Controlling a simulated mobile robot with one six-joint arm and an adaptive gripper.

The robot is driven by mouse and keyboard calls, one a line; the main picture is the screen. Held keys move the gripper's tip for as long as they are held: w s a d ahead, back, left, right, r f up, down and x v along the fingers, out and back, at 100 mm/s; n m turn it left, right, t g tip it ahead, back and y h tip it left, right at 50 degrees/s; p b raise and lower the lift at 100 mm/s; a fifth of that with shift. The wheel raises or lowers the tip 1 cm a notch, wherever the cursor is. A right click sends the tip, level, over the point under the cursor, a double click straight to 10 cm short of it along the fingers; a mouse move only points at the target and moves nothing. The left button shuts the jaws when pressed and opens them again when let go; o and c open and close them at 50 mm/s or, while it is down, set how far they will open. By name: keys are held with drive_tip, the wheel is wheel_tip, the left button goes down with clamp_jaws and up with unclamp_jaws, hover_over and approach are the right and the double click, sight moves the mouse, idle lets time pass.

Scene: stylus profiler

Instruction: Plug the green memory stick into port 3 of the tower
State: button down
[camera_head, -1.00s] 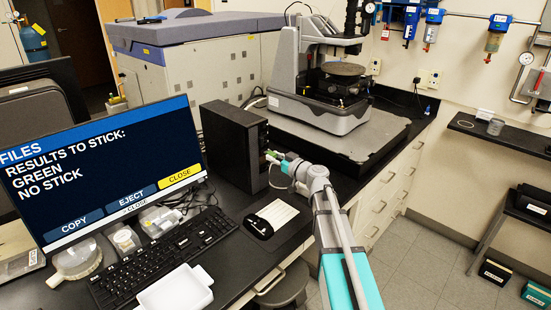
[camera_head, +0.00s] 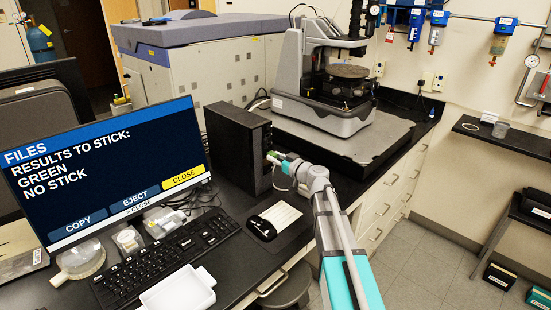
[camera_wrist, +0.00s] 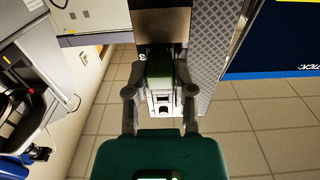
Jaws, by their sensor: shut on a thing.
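The black tower (camera_head: 236,150) stands on the bench right of the monitor. My gripper (camera_head: 276,159) is at the tower's front face on its right side. In the wrist view my gripper (camera_wrist: 160,92) is shut on the green memory stick (camera_wrist: 159,68), between its two fingers. The tower (camera_wrist: 209,45) also shows there, with its patterned side panel and a light port panel (camera_wrist: 162,103) beyond the stick. I cannot tell which port is port 3, or whether the stick touches one. The monitor (camera_head: 105,165) reads "RESULTS TO STICK: GREEN NO STICK".
A keyboard (camera_head: 165,258), white tray (camera_head: 178,289) and black mouse-like item (camera_head: 262,227) lie in front of the monitor and tower. The stylus profiler (camera_head: 325,85) stands behind my gripper. The bench edge is close below my arm.

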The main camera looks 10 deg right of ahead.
idle(0.3)
drive_tip(key=shift+c, duration=1.9)
unclamp_jaws()
drive_tip(key=shift+c, duration=0.4)
drive_tip(key=shift+s, duration=0.1)
drive_tip(key=v, duration=0.7)
